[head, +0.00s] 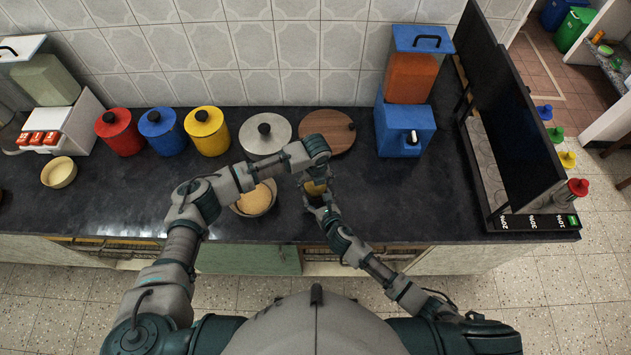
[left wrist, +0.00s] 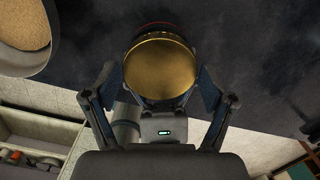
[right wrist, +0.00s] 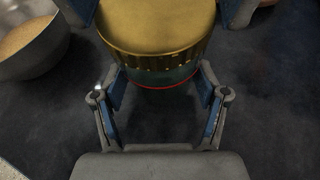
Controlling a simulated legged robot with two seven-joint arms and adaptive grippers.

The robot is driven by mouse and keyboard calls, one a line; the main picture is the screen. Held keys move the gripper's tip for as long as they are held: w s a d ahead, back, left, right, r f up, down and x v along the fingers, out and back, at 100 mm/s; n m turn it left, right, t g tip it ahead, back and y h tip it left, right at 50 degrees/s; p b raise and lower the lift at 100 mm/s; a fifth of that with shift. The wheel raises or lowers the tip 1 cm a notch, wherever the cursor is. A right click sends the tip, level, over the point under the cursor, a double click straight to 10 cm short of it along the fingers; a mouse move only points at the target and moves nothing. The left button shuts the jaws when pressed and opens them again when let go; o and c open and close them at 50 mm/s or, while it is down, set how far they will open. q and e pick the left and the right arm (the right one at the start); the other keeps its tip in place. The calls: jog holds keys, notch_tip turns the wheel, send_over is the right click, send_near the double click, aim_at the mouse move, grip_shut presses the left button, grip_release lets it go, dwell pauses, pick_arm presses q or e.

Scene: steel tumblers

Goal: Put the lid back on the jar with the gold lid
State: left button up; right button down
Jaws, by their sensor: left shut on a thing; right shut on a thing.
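The jar's gold lid (head: 315,188) shows partly below my left wrist in the head view. In the left wrist view its round top (left wrist: 160,68) lies between the fingers of my left gripper (left wrist: 160,80), which is shut on it. In the right wrist view the ribbed-edged lid (right wrist: 155,30) is at the top of the jar (right wrist: 160,77), with no clear gap between them. The jar is dark with a red ring. My right gripper (right wrist: 160,92) is shut on the jar below the lid. Whether the lid is fully seated I cannot tell.
A bowl of tan contents (head: 255,200) stands just left of the grippers. A blue dispenser (head: 405,128) stands right.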

pick_arm(q)
jog(key=o, duration=1.1)
jog(key=shift+w, duration=0.15)
pick_arm(e)
jog(key=shift+s+a+r, duration=0.1)
jog(key=shift+a, duration=0.15)
jog(key=shift+d, duration=0.1)
pick_arm(q)
jog(key=shift+r, duration=0.2)
jog(key=r, duration=0.4)
jog(key=shift+s, duration=0.3)
